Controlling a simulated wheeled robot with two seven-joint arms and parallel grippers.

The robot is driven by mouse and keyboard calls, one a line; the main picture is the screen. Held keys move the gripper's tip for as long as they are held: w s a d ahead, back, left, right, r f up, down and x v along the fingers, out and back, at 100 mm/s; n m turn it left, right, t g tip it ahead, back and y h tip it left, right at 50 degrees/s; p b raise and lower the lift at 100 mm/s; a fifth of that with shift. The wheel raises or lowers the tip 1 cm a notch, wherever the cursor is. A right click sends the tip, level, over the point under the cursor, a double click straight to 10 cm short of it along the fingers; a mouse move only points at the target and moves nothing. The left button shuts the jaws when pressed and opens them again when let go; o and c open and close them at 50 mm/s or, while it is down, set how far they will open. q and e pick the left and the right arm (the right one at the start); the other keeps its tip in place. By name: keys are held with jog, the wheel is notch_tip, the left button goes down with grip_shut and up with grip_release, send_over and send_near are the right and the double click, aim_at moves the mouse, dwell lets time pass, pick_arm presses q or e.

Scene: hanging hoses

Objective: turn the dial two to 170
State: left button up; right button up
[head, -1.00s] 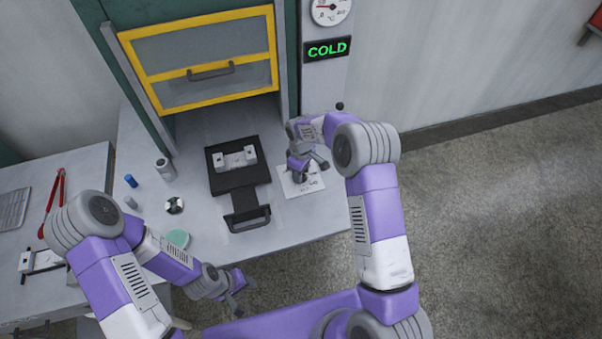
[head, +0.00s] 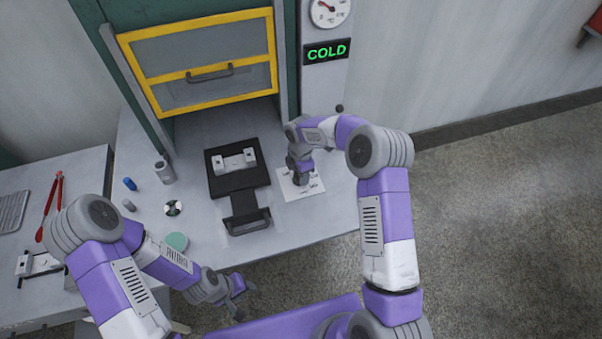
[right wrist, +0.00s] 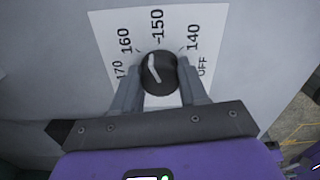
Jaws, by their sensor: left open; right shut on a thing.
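The dial is a round black knob (right wrist: 158,72) with a white pointer mark, on a white scale plate (head: 312,188) at the right of the bench. In the right wrist view the plate (right wrist: 185,22) reads 170, 160, 150, 140 and OFF. The pointer leans slightly left of straight up, between 150 and 160. My right gripper (right wrist: 160,88) is shut on the knob, one finger on each side. In the head view my right gripper (head: 301,178) hides the knob. My left gripper (head: 238,288) is open and empty in front of the bench edge.
A green COLD display (head: 327,51) and a round gauge (head: 329,10) are on the post behind. A black tray (head: 230,182) with a metal piece sits mid-bench, below a yellow-framed door (head: 200,60). Small items, including a bottle (head: 164,171), stand left. The floor at right is clear.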

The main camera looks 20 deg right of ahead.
jog(key=n, duration=0.3)
jog(key=shift+w+n, duration=0.1)
jog(key=shift+n, duration=0.2)
jog(key=n, duration=0.3)
jog(key=shift+n+p, duration=0.3)
jog(key=shift+p, duration=0.1)
jog(key=n, duration=0.5)
jog(key=shift+w+a+n+p, duration=0.1)
jog(key=shift+a+n+p, duration=0.05)
jog(key=shift+n+p, duration=0.25)
jog(key=o, duration=1.1)
jog(key=shift+c, duration=0.2)
notch_tip(320, 180, up, 8)
jog(key=shift+f, duration=0.15)
